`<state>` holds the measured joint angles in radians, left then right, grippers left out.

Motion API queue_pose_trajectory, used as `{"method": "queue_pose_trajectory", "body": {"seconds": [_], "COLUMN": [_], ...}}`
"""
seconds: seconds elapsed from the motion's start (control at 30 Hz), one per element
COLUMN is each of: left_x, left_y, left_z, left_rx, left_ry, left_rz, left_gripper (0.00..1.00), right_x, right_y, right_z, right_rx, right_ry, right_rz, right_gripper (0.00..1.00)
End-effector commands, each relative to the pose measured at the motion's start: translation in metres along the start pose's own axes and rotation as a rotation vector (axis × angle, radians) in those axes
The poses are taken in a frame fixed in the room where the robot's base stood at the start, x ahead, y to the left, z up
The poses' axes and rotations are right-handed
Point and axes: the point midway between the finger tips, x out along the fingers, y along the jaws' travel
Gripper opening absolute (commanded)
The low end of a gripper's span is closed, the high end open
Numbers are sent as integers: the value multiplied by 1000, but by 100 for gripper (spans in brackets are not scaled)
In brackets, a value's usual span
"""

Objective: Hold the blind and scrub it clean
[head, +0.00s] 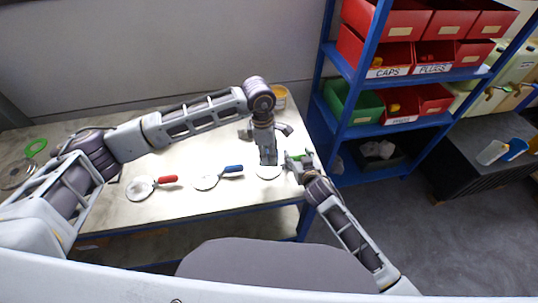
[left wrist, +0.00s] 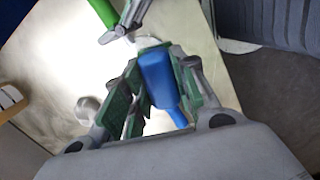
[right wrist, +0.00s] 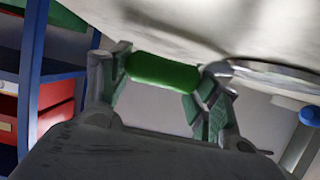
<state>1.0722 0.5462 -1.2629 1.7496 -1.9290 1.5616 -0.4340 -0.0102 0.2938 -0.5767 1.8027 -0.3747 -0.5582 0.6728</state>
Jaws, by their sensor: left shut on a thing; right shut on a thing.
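The blind is a pale round disc (head: 268,172) with a green handle (right wrist: 162,72), near the table's right end. My right gripper (head: 298,163) is shut on that green handle, which also shows at the top of the left wrist view (left wrist: 103,12). My left gripper (head: 268,155) is over the disc, shut on a blue tool (left wrist: 160,75), probably the scrubber. The tool's working end is hidden, and I cannot tell whether it touches the disc. Part of the disc shows beyond the tool in the left wrist view (left wrist: 150,42).
Two more discs lie on the table (head: 110,222), one with a red handle (head: 167,179) and one with a blue handle (head: 233,168). An orange-and-white tub (head: 280,97) stands at the back. A blue shelf rack (head: 345,133) with bins stands close on the right.

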Motion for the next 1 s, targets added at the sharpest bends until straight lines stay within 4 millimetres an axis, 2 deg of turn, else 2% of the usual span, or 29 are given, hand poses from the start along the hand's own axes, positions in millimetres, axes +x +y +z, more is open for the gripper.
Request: {"method": "queue_pose_trajectory", "body": {"seconds": [0.07,0.1,0.27,0.73,1.0], "left_x": [0,0,0,0,0], "left_y": [0,0,0,0,0], "left_z": [0,0,0,0,0], "left_rx": [0,0,0,0,0], "left_ry": [0,0,0,0,0], "left_rz": [0,0,0,0,0], "left_gripper": [2,2,2,2,2], "right_x": [0,0,0,-2,-15], "right_y": [0,0,0,0,0], "right_z": [0,0,0,0,1], "right_rx": [0,0,0,0,1], "right_ry": [1,1,0,0,-1], "right_rz": [0,0,0,0,0], "right_gripper": [16,64,85,87,87]}}
